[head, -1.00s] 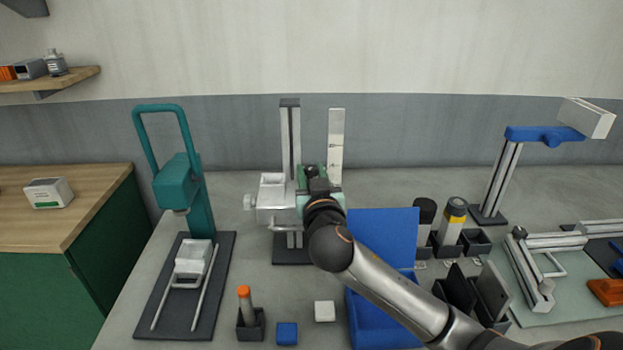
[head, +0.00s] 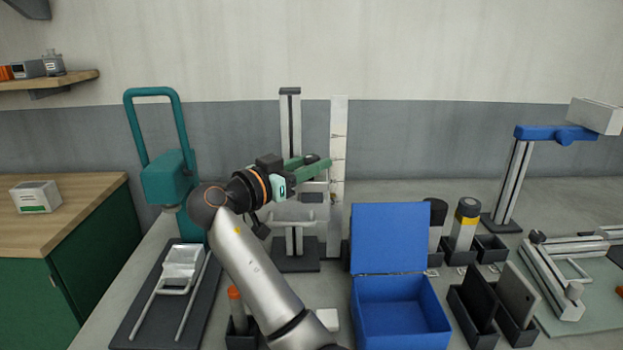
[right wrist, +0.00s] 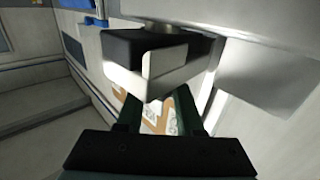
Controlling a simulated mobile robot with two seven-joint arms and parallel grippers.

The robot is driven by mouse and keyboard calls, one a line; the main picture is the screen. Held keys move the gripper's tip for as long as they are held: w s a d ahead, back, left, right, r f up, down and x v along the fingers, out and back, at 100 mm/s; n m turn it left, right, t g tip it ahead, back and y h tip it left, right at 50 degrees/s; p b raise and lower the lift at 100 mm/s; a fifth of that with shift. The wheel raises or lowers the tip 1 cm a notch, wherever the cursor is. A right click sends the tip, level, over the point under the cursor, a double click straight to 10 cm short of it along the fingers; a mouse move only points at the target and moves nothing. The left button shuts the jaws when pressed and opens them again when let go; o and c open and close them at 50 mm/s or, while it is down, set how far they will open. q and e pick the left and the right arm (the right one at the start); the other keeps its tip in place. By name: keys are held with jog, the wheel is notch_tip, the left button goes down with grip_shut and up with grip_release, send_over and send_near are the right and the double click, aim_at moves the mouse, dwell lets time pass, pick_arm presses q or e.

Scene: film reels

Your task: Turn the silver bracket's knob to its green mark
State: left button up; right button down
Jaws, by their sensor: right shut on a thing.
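The silver bracket (head: 313,187) stands on an upright post in the middle of the bench, partly hidden behind my right gripper. My right gripper (head: 318,167) comes in from the left of it, with its green fingers pointing right, level with the bracket's top. In the right wrist view the fingers reach up to a dark block with a pale face (right wrist: 150,72), set against a grey body; it looks like the knob. The fingers are shut on it. The grip itself is partly hidden, and I cannot make out the green mark. My left gripper is not in view.
A teal press (head: 170,180) stands left of my arm. An open blue box (head: 390,240) stands to the right, with dark holders (head: 490,249) beyond it. A tall pale strip (head: 338,150) rises close beside the fingertips. An orange-topped tube (head: 236,305) is near my forearm.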

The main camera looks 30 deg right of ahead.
jog(key=shift+m+g+b, duration=0.35)
jog(key=shift+m+g, duration=0.35)
jog(key=shift+g, duration=0.4)
jog(key=shift+m+g+b, duration=0.3)
jog(key=shift+m+g, duration=0.5)
jog(key=shift+g, duration=0.4)
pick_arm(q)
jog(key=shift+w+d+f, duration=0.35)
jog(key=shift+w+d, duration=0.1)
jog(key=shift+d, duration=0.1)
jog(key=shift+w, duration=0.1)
pick_arm(e)
jog(key=shift+m+g, duration=0.4)
jog(key=shift+g, duration=0.2)
jog(key=c, duration=0.5)
grip_release()
jog(key=shift+c, duration=0.2)
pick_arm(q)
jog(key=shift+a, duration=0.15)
